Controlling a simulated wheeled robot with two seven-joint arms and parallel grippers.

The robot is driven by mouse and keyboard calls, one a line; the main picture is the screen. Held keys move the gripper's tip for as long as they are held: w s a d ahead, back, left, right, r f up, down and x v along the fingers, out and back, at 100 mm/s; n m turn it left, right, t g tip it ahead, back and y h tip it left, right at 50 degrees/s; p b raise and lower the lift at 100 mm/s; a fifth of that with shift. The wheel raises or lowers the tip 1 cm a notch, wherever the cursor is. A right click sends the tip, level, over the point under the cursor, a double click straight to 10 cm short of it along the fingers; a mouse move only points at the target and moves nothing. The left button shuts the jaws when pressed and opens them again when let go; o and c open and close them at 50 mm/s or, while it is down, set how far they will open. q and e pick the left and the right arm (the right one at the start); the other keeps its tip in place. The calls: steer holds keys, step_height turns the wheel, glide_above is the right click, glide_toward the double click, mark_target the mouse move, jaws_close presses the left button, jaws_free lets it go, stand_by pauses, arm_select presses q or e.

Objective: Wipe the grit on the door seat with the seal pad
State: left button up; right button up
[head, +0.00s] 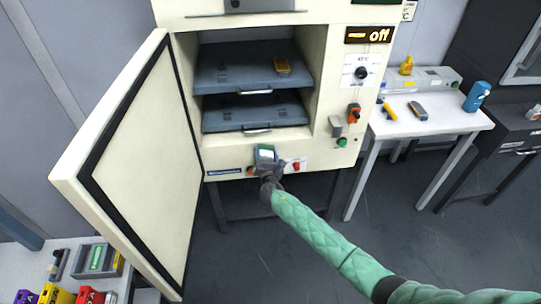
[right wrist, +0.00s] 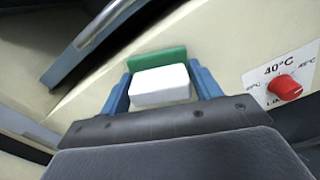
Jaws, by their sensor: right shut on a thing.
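The seal pad (right wrist: 160,88) is a white block with a green face, held between the blue fingers of my right gripper (right wrist: 163,92). In the head view my right gripper (head: 266,156) is at the lower front edge of the cream oven (head: 322,95), below the opening. The pad's green side faces the cream front in the right wrist view; I cannot tell whether it touches. The door seat (head: 228,152) is the frame around the opening, partly hidden behind the gripper. I cannot make out any grit. The oven door (head: 140,160) stands wide open to the left. My left gripper is not in view.
A red knob (right wrist: 285,89) is right of the gripper. A white table (head: 440,118) stands at right. Coloured boxes (head: 58,294) are at lower left.

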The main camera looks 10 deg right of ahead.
steer(key=shift+a+b, duration=0.8)
steer(key=shift+a, duration=3.6)
steer(key=shift+s, duration=0.1)
steer(key=p, duration=0.2)
glide_toward(243, 151)
steer(key=shift+w+d, duration=0.1)
steer(key=shift+w, duration=0.15)
steer(key=shift+s, duration=0.1)
steer(key=s, duration=0.2)
steer(key=shift+s, duration=0.4)
